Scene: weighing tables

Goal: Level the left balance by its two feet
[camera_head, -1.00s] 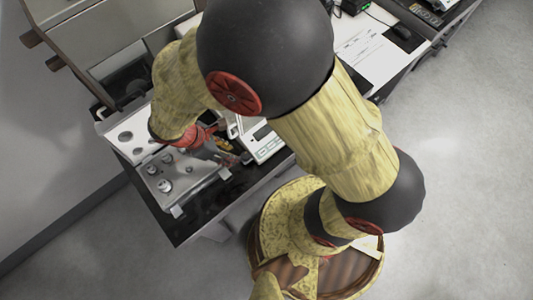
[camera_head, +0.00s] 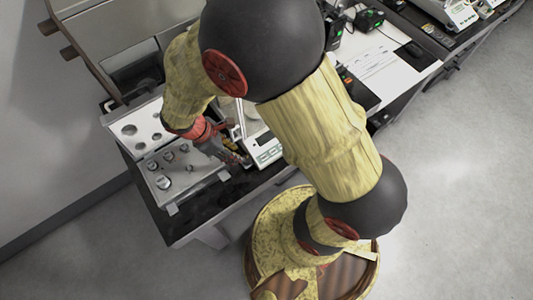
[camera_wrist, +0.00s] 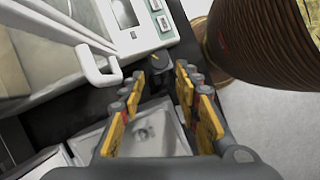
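The left balance (camera_head: 268,151) is a white instrument with a grey keypad and display at its front, partly covered by my arm. In the wrist view its front panel (camera_wrist: 140,22) and a white handle-like part (camera_wrist: 97,68) fill the upper left. A dark round knob with a small yellow mark, apparently a levelling foot (camera_wrist: 155,60), sits beside the balance's front edge. My gripper (camera_wrist: 158,80) is open, its yellow-padded fingers apart, with the knob just beyond and between the fingertips. I cannot tell whether they touch it. The other foot is not clearly visible.
An open weight case (camera_head: 196,178) with several metal weights stands left of my gripper on the dark table (camera_head: 172,226). Its lid (camera_head: 118,119) is raised behind.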

